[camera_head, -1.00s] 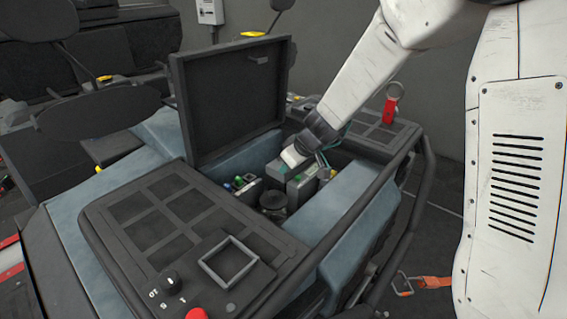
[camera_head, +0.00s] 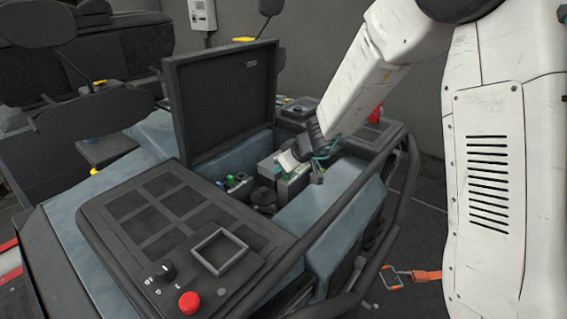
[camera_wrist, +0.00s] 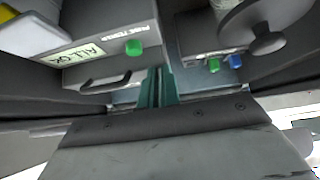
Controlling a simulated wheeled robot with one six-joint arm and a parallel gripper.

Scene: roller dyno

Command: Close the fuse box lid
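A large black lid (camera_head: 220,100) stands open and upright over a bay in the vehicle's blue-grey body. It has a small catch near its top right corner. Whether this is the fuse box lid, I cannot tell from any marking. My gripper (camera_wrist: 158,76) shows two teal fingers close together, with nothing seen between them. It is low in the bay, to the right of the lid and apart from it. A grey box (camera_wrist: 105,40) with a green button, a dark handle and an "ALL OK" label is just beyond the fingers in the wrist view.
Another grey box (camera_wrist: 205,52) with green and blue knobs is to the right of the fingers in the wrist view. A black panel (camera_head: 150,225) with a red button (camera_head: 189,302) lies in front of the bay. A dark tube rail (camera_head: 388,215) runs along the right side.

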